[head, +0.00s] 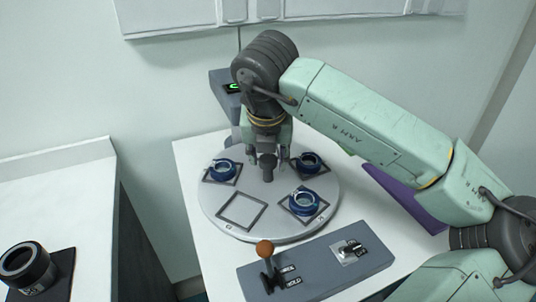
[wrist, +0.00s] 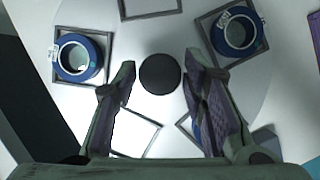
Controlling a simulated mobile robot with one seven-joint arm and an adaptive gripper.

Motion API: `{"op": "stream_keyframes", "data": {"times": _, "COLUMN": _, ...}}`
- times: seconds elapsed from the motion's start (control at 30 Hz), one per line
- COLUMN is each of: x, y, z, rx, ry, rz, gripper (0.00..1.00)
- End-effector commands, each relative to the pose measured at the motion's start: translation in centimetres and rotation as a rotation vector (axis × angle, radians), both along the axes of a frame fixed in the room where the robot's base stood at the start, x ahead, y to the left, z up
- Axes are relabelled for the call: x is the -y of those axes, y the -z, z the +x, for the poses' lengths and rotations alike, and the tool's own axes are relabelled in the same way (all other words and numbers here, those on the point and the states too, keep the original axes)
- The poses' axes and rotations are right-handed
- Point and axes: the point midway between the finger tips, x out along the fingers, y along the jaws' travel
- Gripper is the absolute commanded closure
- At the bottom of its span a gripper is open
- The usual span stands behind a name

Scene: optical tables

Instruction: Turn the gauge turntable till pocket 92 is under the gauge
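The gauge turntable (head: 270,215) is a pale grey disc on the white table; it also fills much of the wrist view (wrist: 265,90). Blue rings sit in square pockets at its left (head: 222,170), right (head: 308,163) and front right (head: 304,202). A front-left pocket (head: 242,210) is empty. My gripper (head: 268,160) points down over the disc's middle. In the wrist view my gripper (wrist: 160,68) is open, with a finger either side of the round black hub (wrist: 160,74), apart from it. The gauge (head: 233,88), with a green display, stands behind, partly hidden by my arm. Pocket numbers are unreadable.
A grey control panel (head: 318,268) lies in front of the turntable, with an orange-knobbed lever (head: 265,252) and a black switch (head: 352,248). A purple object (head: 400,195) is at the right, partly behind my arm. A black ring (head: 25,265) is on the left counter.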

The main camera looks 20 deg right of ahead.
Motion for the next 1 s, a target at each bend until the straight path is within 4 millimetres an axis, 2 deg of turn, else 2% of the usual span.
{"op": "stream_keyframes", "data": {"times": 0.07, "x": 0.0, "y": -0.01, "z": 0.0, "rx": 0.0, "ry": 0.0, "rz": 0.0, "gripper": 0.69}}
{"op": "stream_keyframes", "data": {"times": 0.53, "x": 0.0, "y": -0.03, "z": 0.0, "rx": 0.0, "ry": 0.0, "rz": 0.0, "gripper": 1.0}}
{"op": "stream_keyframes", "data": {"times": 1.0, "x": 0.07, "y": 0.02, "z": 0.18, "rx": 0.0, "ry": 0.005, "rz": 0.0, "gripper": 1.0}}
